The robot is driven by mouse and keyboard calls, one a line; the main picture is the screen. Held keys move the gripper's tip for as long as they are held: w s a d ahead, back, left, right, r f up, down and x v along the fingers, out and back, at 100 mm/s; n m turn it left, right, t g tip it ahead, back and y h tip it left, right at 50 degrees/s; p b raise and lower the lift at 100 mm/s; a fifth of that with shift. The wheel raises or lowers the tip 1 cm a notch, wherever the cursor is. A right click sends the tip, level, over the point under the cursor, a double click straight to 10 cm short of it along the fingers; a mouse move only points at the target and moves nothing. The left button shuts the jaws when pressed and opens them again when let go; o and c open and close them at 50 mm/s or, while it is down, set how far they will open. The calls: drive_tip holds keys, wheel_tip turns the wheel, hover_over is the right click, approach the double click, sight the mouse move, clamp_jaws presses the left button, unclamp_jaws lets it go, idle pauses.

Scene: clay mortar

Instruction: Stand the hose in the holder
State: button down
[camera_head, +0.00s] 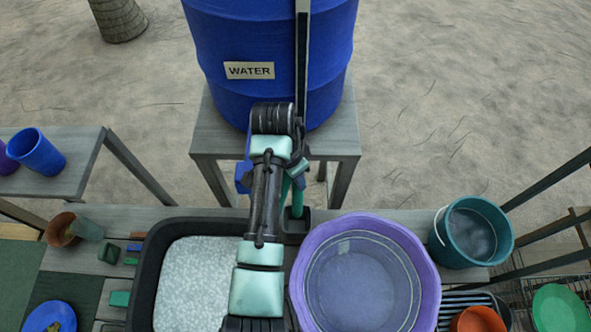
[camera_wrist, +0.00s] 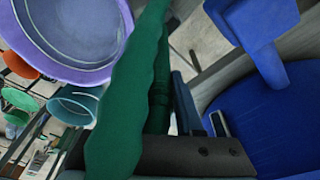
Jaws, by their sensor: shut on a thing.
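The green hose (camera_head: 298,202) hangs nearly upright below my gripper (camera_head: 290,172), which is shut on it and mostly hidden by my arm in the head view. The hose's lower end meets the dark holder (camera_head: 294,239) between the two basins. I cannot tell whether that end is inside the holder or just in front of or above it. In the wrist view, the green hose (camera_wrist: 157,85) runs up and down close to the camera; its contact with the fingers is partly hidden.
The blue water barrel (camera_head: 270,40) stands on a grey stand behind. A black tub (camera_head: 152,262) is left of the holder. A purple basin (camera_head: 431,285) is close on its right, with a teal bucket (camera_head: 446,246) beyond. Room around the holder is tight.

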sight(295, 203)
drive_tip(key=f+b, duration=0.5)
drive_tip(key=f, duration=0.2)
drive_tip(key=f+b, duration=0.6)
drive_tip(key=f, duration=0.2)
drive_tip(key=shift+w, duration=0.2)
unclamp_jaws()
idle(0.5)
wheel_tip(295, 203, up, 11)
drive_tip(key=s+a+p, duration=0.1)
drive_tip(key=p, duration=1)
drive_tip(key=shift+a, duration=0.15)
idle(0.3)
